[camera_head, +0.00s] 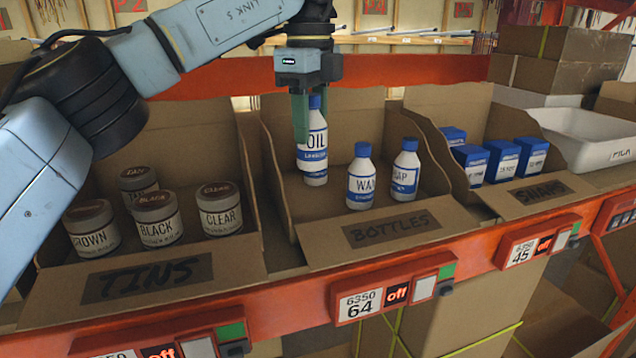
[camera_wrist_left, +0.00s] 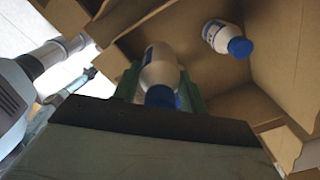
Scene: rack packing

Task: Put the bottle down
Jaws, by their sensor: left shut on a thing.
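The oil bottle (camera_head: 313,150), white with blue bands and a blue cap, is upright in the bottles box (camera_head: 400,228). My left gripper (camera_head: 306,112) comes down from above and is shut on its upper part. In the left wrist view the held bottle (camera_wrist_left: 160,75) sits between the green fingers (camera_wrist_left: 158,88). In the head view its base is at or close to the box floor; I cannot tell whether it touches. Two more bottles, one labelled WAX (camera_head: 361,180) and one partly readable (camera_head: 405,170), stand to its right. My right gripper is not in view.
A box of tins (camera_head: 150,280) is on the left and a box of blue cartons (camera_head: 540,190) on the right. A white pick tray (camera_head: 590,140) is at far right. An orange rail (camera_head: 290,318) runs along the front. Cardboard walls flank the bottles.

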